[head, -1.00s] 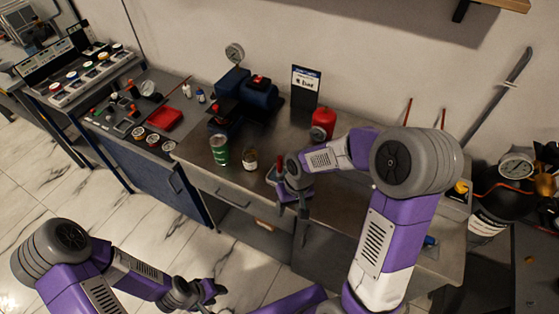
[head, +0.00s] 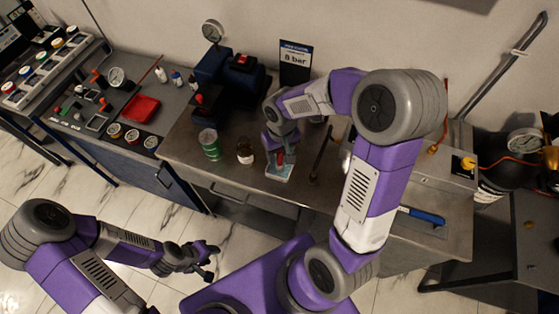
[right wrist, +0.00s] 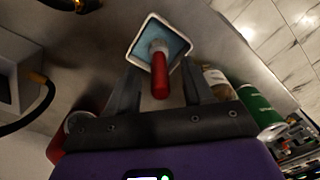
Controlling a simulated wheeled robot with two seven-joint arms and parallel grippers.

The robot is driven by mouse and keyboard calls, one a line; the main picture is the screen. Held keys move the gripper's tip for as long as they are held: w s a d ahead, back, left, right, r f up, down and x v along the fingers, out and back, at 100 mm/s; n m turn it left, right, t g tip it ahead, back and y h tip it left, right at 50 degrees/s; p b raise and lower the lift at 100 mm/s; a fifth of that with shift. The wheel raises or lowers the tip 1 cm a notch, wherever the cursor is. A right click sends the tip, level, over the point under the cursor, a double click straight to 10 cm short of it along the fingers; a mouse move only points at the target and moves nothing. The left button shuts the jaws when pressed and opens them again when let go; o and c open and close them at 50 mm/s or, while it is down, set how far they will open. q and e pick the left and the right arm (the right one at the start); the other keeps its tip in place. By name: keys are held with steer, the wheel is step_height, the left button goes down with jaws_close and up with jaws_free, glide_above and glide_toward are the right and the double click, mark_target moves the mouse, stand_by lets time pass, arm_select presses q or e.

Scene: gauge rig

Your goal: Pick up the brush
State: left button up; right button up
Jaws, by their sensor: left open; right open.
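The brush (head: 281,158), seen as a red handle with a pale metal collar, stands in a small white-rimmed tray (head: 278,174) with a light blue inside. In the right wrist view the brush handle (right wrist: 160,78) points toward the camera, between the two dark fingers. Its bristles are hidden. My right gripper (head: 279,146) is open and comes down over the tray at the bench's front edge, with no clear contact on the handle. It also shows in the right wrist view (right wrist: 158,74). My left gripper (head: 208,260) is open, low and away from the bench.
A green can (head: 210,145) and a small jar (head: 245,151) stand left of the tray on the metal bench (head: 188,158). A dark upright rod (head: 321,154) stands close on the right. A blue-handled tool (head: 422,215) lies further right. A sign (head: 295,62) stands behind.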

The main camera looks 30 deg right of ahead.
steer(key=shift+f, duration=0.95)
steer(key=shift+c, duration=0.3)
jaws_close()
steer(key=shift+w+r, duration=0.1)
step_height(320, 180, up, 10)
steer(key=shift+f+p, duration=0.1)
steer(key=shift+p, duration=0.8)
